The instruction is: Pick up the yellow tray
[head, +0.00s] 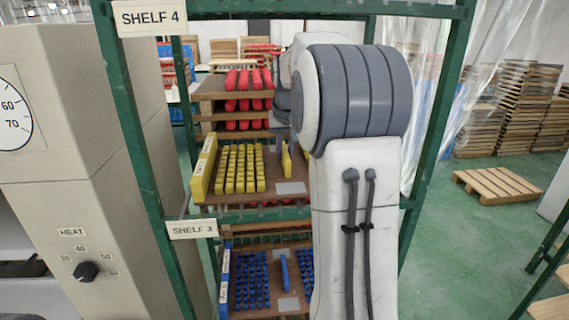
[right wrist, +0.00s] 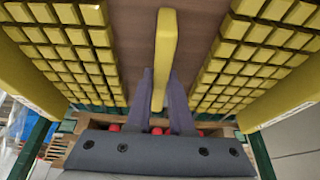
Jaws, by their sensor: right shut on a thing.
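The yellow tray (head: 204,168) is a brown board with rows of small yellow blocks, a tall yellow side wall and a yellow upright handle (head: 287,160) in its middle. It is in the green rack, in the middle of the head view. In the right wrist view the handle (right wrist: 164,45) stands between the two purple-grey fingers of my right gripper (right wrist: 160,90), which is shut on it. My right arm hides the tray's right part in the head view. I cannot tell whether the tray rests on its shelf. My left gripper is not in view.
Green rack posts (head: 128,120) stand either side. A tray with red pieces (head: 247,92) is behind, and a blue tray (head: 225,275) is below. A beige machine (head: 75,200) stands close at left. A pallet (head: 497,185) lies on the floor at right.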

